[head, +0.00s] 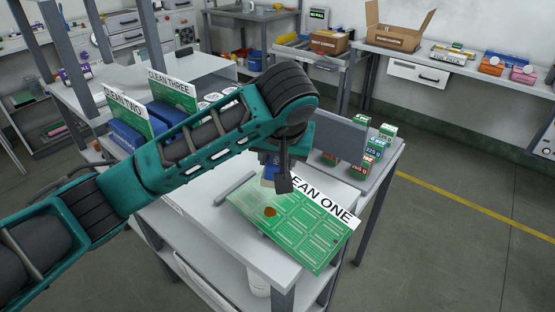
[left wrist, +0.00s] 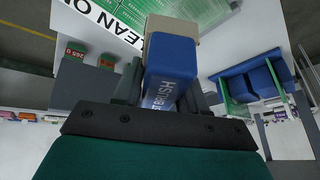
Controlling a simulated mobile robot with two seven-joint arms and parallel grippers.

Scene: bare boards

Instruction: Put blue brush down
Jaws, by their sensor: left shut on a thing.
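My left gripper (head: 279,174) is shut on the blue brush (left wrist: 170,58), above the far left part of a green circuit board (head: 290,226). In the left wrist view the brush has a blue body with white lettering and a tan end pointing towards the board. I cannot tell whether the brush touches the board. The board is labelled "CLEAN ONE", lies on the white table (head: 188,212) and has a brown spot. My right gripper is not in view.
Boards labelled "CLEAN TWO" (head: 127,116) and "CLEAN THREE" (head: 173,92) stand by blue holders at the table's back left. A grey bar (head: 235,188) lies left of the board. Small green and red boxes (head: 374,146) stand at right. The table left of the bar is clear.

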